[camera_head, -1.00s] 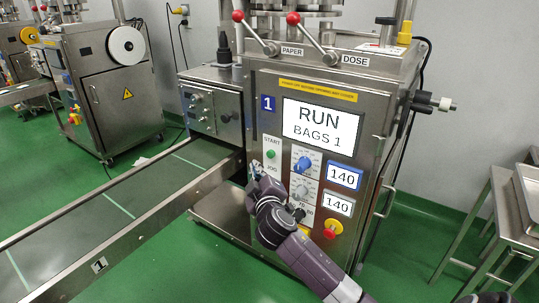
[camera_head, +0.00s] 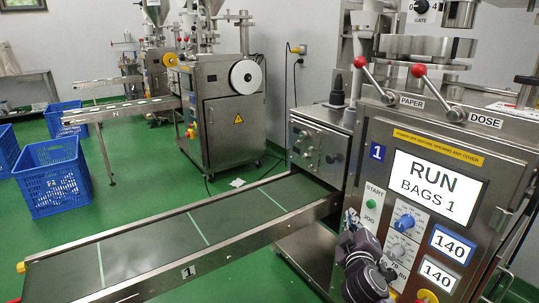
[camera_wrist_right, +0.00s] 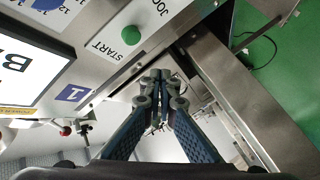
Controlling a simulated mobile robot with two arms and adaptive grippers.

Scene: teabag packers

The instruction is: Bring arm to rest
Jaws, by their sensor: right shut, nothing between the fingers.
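My right gripper (camera_head: 351,222) is in front of the steel packing machine marked 1 (camera_head: 376,151), by the left part of its control panel. In the right wrist view its two dark fingers (camera_wrist_right: 160,82) are closed together with nothing between them. The green START button (camera_head: 371,204) is above the gripper in the head view; in the right wrist view the button (camera_wrist_right: 131,35) is clear of the fingers. The display (camera_head: 434,187) reads RUN, BAGS 1. My left gripper is not in view.
A conveyor (camera_head: 150,246) runs from the machine to the lower left. Blue crates (camera_head: 55,180) stand on the green floor at the left. Another packing machine (camera_head: 232,115) stands behind. Red-knobbed PAPER and DOSE levers (camera_head: 419,70) stick out at the machine's top.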

